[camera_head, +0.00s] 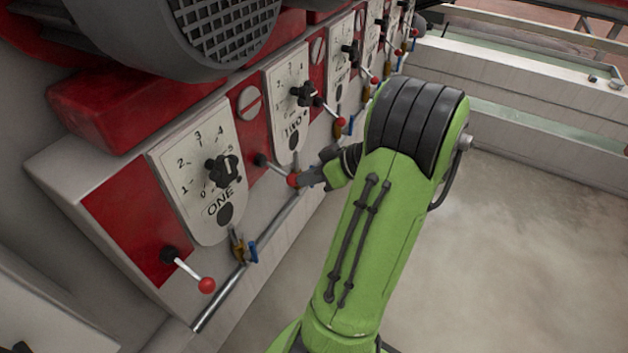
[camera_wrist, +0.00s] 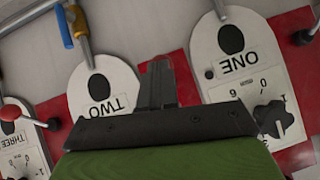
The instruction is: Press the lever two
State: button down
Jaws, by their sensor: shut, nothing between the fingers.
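The lever beside plate TWO, a metal rod with a red ball knob (camera_head: 293,180), sticks out of the red panel between plate ONE (camera_head: 200,170) and plate TWO (camera_head: 290,100). My gripper (camera_head: 308,178) is shut and empty, with its tip at the red knob; whether it touches cannot be told. In the wrist view, my gripper (camera_wrist: 157,82) points between plate TWO (camera_wrist: 103,90) and plate ONE (camera_wrist: 235,70), which appear upside down. It hides that lever there.
Another red-knobbed lever (camera_head: 205,285) stands left of plate ONE, and more continue rightward along the panel. A metal pipe (camera_head: 270,235) with small valves (camera_head: 243,248) runs below the plates. A large dark motor housing (camera_head: 190,35) overhangs the panel. The floor at right is clear.

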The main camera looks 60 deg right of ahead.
jog(key=shift+w+f+b, duration=0.2)
jog(key=shift+f+b, duration=1.25)
jog(key=shift+f, duration=0.2)
